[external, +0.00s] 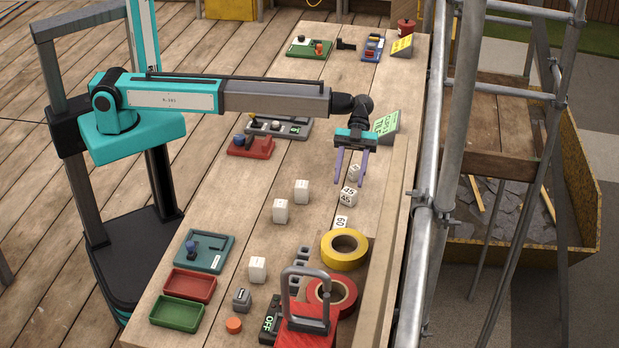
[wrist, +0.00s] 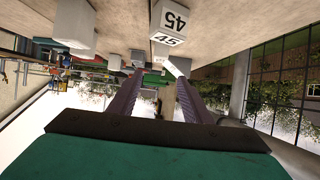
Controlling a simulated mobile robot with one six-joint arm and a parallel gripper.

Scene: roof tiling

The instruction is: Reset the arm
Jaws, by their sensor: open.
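My gripper (external: 350,180) hangs over the right part of the wooden bench (external: 240,200), at the end of my stretched-out arm. Its two purple fingers point down and stand apart, with nothing seen between them. In the wrist view the fingers of my gripper (wrist: 155,98) also show apart. A white cube marked 45 (external: 347,197) sits on the bench close by the fingertips in the external view; it also shows in the wrist view (wrist: 174,20), beyond the fingers. Whether the fingers touch any cube cannot be told.
White blocks (external: 301,191) lie on the bench. Yellow tape (external: 345,250), red tape (external: 345,305), a red tray (external: 190,285), a green tray (external: 177,312) and a red padlock-like object (external: 305,330) occupy the near end. A green sign (external: 386,122) stands behind my gripper. Scaffold poles (external: 450,150) run along the right edge.

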